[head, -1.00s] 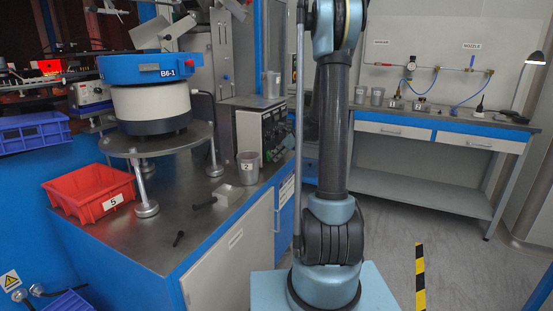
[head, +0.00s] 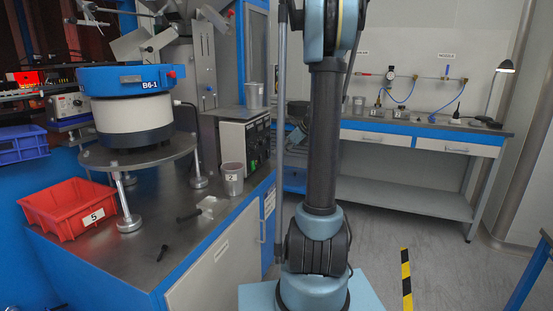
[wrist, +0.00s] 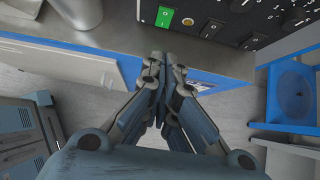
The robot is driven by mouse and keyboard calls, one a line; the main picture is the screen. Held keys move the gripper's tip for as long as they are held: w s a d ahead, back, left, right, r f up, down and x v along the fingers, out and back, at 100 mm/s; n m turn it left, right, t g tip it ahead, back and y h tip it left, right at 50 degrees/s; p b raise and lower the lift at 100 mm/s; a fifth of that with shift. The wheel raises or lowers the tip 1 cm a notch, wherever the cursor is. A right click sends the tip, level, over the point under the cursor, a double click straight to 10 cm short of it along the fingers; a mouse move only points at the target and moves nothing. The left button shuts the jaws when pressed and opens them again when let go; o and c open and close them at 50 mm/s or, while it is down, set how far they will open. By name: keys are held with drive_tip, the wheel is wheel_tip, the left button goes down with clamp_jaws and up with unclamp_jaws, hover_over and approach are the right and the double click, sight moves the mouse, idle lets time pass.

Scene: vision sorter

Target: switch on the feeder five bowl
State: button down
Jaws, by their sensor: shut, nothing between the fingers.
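The feeder bowl (head: 128,78) has a blue rim marked B6-1 over a white drum and stands on a round raised plate at left in the head view. A grey control box (head: 232,140) with a dark knobbed front (head: 258,143) stands to its right on the bench. In the wrist view a black panel (wrist: 240,20) at the top carries a green switch (wrist: 165,17), a small round button (wrist: 187,22), dark rocker switches (wrist: 211,28) and knobs. My gripper (wrist: 163,62) is shut and empty, its tips below the green switch in the picture and apart from it. The head view does not show it.
A red bin (head: 70,208) marked 5, a grey cup (head: 232,178) marked 2 and a dark-handled tool (head: 190,214) are on the steel bench. A blue-edged workbench (head: 420,130) stands at the back right. The grey floor is open around the striped tape (head: 406,275).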

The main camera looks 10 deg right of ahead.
sight(253, 166)
drive_tip(key=shift+s, duration=0.1)
idle(0.3)
drive_tip(key=shift+s+d+f+h, duration=0.25)
drive_tip(key=shift+f+h, duration=0.15)
drive_tip(key=shift+f, duration=0.1)
drive_tip(key=shift+w, duration=0.1)
drive_tip(key=x, duration=0.8)
drive_tip(key=a+r+x, duration=0.1)
drive_tip(key=x, duration=0.3)
drive_tip(key=shift+w+a, duration=0.15)
drive_tip(key=shift+w, duration=0.05)
drive_tip(key=shift+w+a+f, duration=0.1)
drive_tip(key=shift+w+a, duration=0.2)
drive_tip(key=shift+a, duration=0.2)
